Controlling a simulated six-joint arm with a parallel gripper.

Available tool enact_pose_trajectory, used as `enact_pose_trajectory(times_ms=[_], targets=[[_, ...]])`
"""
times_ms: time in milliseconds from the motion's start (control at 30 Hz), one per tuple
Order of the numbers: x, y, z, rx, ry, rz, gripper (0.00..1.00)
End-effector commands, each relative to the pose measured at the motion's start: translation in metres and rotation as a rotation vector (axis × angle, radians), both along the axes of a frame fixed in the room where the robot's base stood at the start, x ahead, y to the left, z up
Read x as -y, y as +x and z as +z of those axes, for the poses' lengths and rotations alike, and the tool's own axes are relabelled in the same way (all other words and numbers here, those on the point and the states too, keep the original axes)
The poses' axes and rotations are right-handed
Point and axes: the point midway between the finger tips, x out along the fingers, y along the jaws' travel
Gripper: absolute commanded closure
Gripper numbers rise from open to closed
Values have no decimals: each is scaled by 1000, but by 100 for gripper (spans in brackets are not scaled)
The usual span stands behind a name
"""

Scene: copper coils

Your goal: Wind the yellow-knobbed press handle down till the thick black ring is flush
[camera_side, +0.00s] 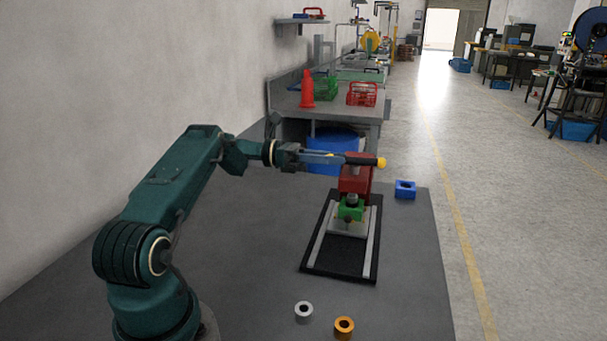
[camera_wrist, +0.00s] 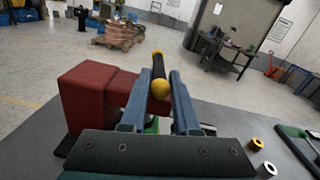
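The red press (camera_side: 357,179) stands on a black base plate with pale rails. Its black handle bar (camera_side: 364,160) has a yellow knob (camera_side: 381,162) at its right end. The wrist view shows the bar (camera_wrist: 158,68) with a yellow knob (camera_wrist: 160,89) at its near end and yellow at its far end. My gripper (camera_side: 343,158) is at the bar's left end. In the wrist view its blue fingers (camera_wrist: 160,76) stand on both sides of the near knob; whether they press on it I cannot tell. A green block (camera_side: 351,212) sits under the press. I cannot make out the black ring.
A blue block with a hole (camera_side: 405,190) stands right of the press. A grey ring (camera_side: 303,312) and an orange ring (camera_side: 344,327) lie at the front. The grey table (camera_side: 235,258) is clear left of the base plate. A workbench (camera_side: 340,111) stands behind.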

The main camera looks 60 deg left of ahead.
Motion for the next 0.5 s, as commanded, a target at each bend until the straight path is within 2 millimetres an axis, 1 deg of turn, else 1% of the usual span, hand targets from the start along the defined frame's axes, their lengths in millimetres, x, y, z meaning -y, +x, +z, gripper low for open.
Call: enact_pose_trajectory(times_ms=[33,67,133,267,367,400,500], targets=[[0,0,3,2,1,-2,97],[0,0,6,2,2,-2,100],[0,0,17,5,4,-2,100],[1,0,48,10,7,-2,100],[1,0,81,11,10,-2,100],[1,0,96,11,12,-2,100],[1,0,131,11,12,-2,100]])
